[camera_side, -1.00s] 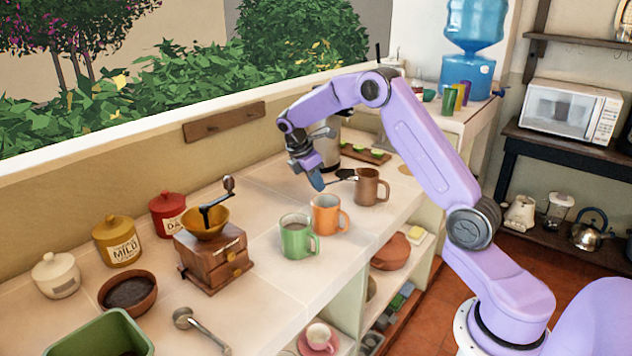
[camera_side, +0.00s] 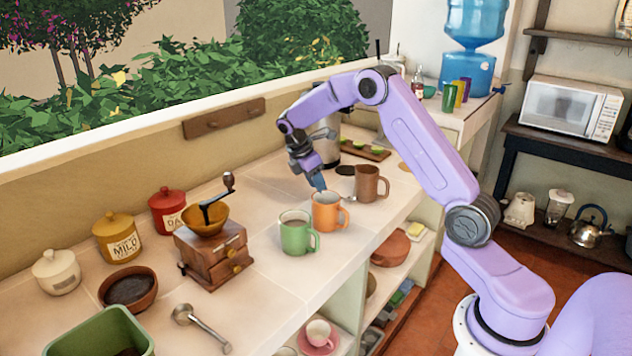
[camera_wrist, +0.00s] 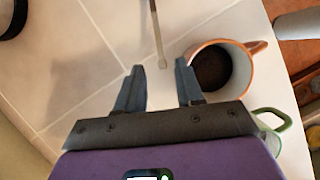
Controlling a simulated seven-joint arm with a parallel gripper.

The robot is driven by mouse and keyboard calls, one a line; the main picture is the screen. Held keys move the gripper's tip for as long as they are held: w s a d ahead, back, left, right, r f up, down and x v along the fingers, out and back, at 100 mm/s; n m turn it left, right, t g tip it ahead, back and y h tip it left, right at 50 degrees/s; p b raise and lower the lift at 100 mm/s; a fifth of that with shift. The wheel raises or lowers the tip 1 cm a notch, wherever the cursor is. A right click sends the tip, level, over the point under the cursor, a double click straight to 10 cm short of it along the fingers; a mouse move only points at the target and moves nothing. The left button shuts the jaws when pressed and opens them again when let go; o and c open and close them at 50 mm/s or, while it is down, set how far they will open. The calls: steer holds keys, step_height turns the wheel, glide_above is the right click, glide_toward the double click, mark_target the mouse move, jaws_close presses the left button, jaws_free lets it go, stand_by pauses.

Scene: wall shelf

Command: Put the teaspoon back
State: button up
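The teaspoon shows in the wrist view as a thin metal handle (camera_wrist: 157,38) on the pale tiled counter; its bowl is out of frame there. In the side view I cannot make it out clearly. My gripper (camera_side: 320,184) is low over the counter, behind the orange mug (camera_side: 326,211). In the wrist view my gripper (camera_wrist: 159,68) is open and empty, its two blue-grey fingers apart. The handle's near end lies just ahead of the gap between the fingertips. The orange mug (camera_wrist: 243,80) is close to the right finger, with dark contents.
A green mug (camera_side: 296,233) and a brown mug (camera_side: 369,184) flank the orange one. A dark round disc (camera_side: 345,170) lies behind them. A coffee grinder (camera_side: 212,255), a scoop (camera_side: 200,325) and several jars stand left. The wall (camera_side: 160,145) runs behind the counter.

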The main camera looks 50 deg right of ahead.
steer(key=v, duration=1.3)
steer(key=s+a+t, duration=0.1)
steer(key=s+a, duration=0.4)
steer(key=a, duration=0.5)
steer(key=s+a+y, duration=0.1)
steer(key=s+a, duration=0.2)
steer(key=s, duration=0.4)
steer(key=s+a+f+t+y, duration=0.1)
steer(key=s+a, duration=0.3)
steer(key=s, duration=0.2)
steer(key=s+a+y, duration=0.1)
steer(key=s+a, duration=0.2)
steer(key=s, duration=0.4)
steer(key=s+d+f, duration=0.1)
steer(key=s+f, duration=0.1)
steer(key=s, duration=0.5)
steer(key=s+d+f+m+y, duration=0.1)
steer(key=s+f, duration=0.1)
steer(key=s, duration=0.5)
steer(key=shift+s+f, duration=0.2)
steer(key=shift+f, duration=0.1)
